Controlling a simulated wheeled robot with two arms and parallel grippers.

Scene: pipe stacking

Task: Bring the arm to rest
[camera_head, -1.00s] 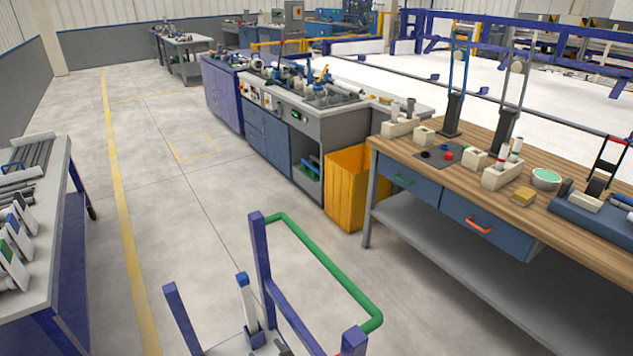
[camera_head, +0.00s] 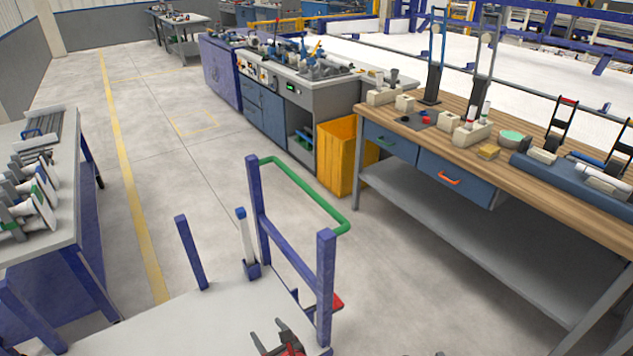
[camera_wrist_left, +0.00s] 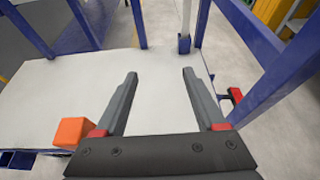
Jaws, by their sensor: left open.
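My left gripper (camera_head: 268,332) shows at the bottom edge of the head view, above the pale top of a cart (camera_head: 165,325). In the left wrist view, its two grey fingers (camera_wrist_left: 160,74) are spread apart with nothing between them. The pale cart top (camera_wrist_left: 105,70) lies beyond and below them. A white pipe with a blue cap (camera_head: 246,236) stands upright in a blue holder at the cart's far edge. The pipe's lower part also shows in the left wrist view (camera_wrist_left: 185,20). My right gripper is not in view.
Blue posts (camera_head: 326,285) and a green handle rail (camera_head: 305,188) rise from the cart near my left gripper. An orange block (camera_wrist_left: 72,132) is left of the fingers. A wooden-topped workbench (camera_head: 560,200) stands right, a parts table (camera_head: 70,180) left. Floor between is clear.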

